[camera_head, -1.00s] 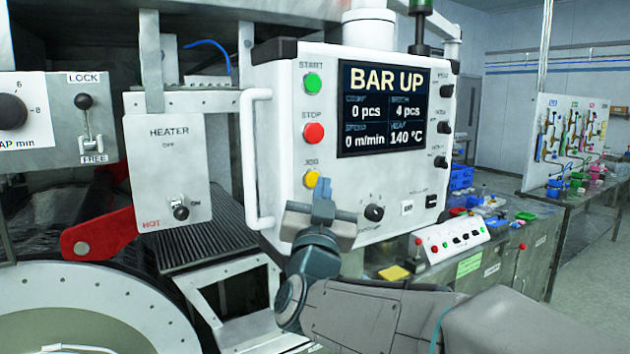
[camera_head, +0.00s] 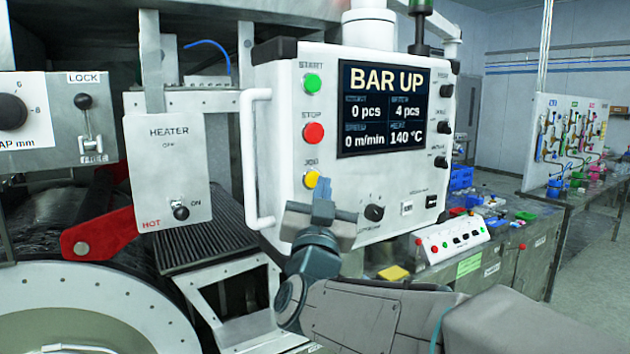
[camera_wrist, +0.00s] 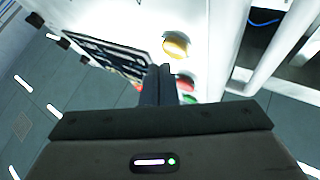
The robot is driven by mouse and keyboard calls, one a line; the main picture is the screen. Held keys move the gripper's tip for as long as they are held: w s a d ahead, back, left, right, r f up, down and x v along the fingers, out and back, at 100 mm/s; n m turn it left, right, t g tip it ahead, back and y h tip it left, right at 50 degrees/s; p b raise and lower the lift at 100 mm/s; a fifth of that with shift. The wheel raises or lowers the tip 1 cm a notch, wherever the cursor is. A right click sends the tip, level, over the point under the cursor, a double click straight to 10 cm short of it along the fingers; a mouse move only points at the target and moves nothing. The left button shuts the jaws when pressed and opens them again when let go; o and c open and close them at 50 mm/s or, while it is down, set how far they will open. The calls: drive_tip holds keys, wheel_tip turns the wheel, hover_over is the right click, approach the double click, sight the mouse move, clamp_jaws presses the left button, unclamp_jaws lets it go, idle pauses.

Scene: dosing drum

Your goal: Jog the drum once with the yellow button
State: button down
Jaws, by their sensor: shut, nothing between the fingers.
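The yellow JOG button (camera_head: 311,179) is at the lower left of the white control panel (camera_head: 385,195), under the red STOP button (camera_head: 314,133) and the green START button (camera_head: 313,84). My gripper (camera_head: 323,184) is shut and empty, its fingertips just right of the yellow button. In the wrist view, the shut fingertips (camera_wrist: 158,72) point at the panel beside the yellow button (camera_wrist: 175,46), which is fully visible there. I cannot tell whether they touch the panel. The panel screen (camera_head: 384,107) reads BAR UP, 0 pcs and 0 m/min. Part of the drum (camera_head: 40,225) shows at the left.
A white handle (camera_head: 250,160) runs along the panel's left edge. The heater box (camera_head: 167,165) and a red lever (camera_head: 100,237) stand further left. A selector knob (camera_head: 374,212) sits right of my gripper. A small button box (camera_head: 452,240) stands on the bench behind.

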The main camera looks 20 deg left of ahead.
drive_tip(key=shift+a, duration=0.1)
drive_tip(key=shift+w+a+b, duration=0.25)
drive_tip(key=shift+w+b, duration=0.05)
drive_tip(key=shift+b, duration=0.05)
drive_tip(key=shift+w+a, duration=0.25)
drive_tip(key=shift+a, duration=0.05)
idle(0.9)
drive_tip(key=shift+d+b, duration=0.1)
drive_tip(key=shift+b, duration=0.2)
drive_tip(key=shift+s+d+b, duration=0.5)
drive_tip(key=shift+d, duration=0.05)
drive_tip(key=s+d+b, duration=0.1)
drive_tip(key=d, duration=0.1)
drive_tip(key=s+d+b, duration=0.1)
drive_tip(key=s, duration=0.1)
drive_tip(key=shift+s+d+b, duration=0.15)
drive_tip(key=shift+d+b, duration=0.2)
